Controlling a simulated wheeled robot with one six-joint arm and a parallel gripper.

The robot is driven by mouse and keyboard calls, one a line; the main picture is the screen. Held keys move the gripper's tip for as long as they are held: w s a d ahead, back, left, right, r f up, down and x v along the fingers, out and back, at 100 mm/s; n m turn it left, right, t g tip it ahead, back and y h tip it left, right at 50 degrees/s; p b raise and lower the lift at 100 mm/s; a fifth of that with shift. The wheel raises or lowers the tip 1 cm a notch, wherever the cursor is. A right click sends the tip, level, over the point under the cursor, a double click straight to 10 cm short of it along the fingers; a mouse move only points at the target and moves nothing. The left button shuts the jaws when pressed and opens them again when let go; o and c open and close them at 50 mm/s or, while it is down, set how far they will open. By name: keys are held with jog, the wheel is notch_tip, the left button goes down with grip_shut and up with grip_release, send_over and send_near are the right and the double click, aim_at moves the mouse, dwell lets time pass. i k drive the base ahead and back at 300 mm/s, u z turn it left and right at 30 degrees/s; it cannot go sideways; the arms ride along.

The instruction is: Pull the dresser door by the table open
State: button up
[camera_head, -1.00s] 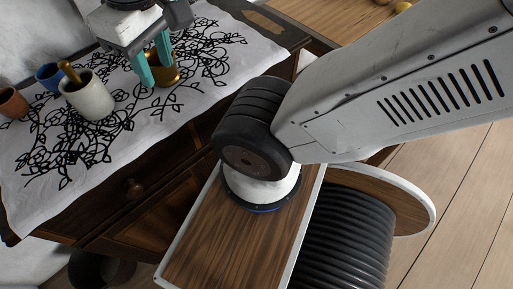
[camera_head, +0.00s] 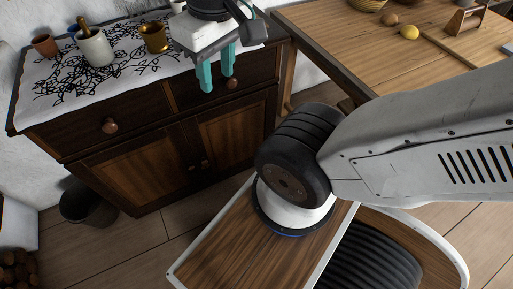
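The dark wooden dresser (camera_head: 160,106) stands at the left of the head view with two doors below two drawers. The right door (camera_head: 236,132), on the side by the table (camera_head: 345,42), is shut; its small knob (camera_head: 205,164) sits at its left edge. The left door (camera_head: 142,168) is also shut, with its own small knob (camera_head: 192,167). My gripper (camera_head: 218,81) appears open and empty, teal fingers pointing down, in front of the right drawer and above the right door. The right drawer's knob (camera_head: 232,84) shows beside one fingertip; I cannot tell whether they touch.
A patterned white cloth (camera_head: 55,88) covers the dresser top, with a white mortar (camera_head: 94,47), a gold cup (camera_head: 155,37), a blue cup (camera_head: 75,32) and a brown cup (camera_head: 45,45). A dark bucket (camera_head: 88,203) stands at the dresser's left. Floor before the doors is clear.

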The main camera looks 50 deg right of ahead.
aim_at(223, 137)
jog(key=u, duration=0.25)
jog(key=k, duration=0.1)
jog(key=z, duration=1.1)
jog(key=i, duration=0.5)
jog(key=z, duration=0.9)
jog(key=k, duration=1.45)
jog(key=u, duration=0.95)
jog(key=i, duration=0.5)
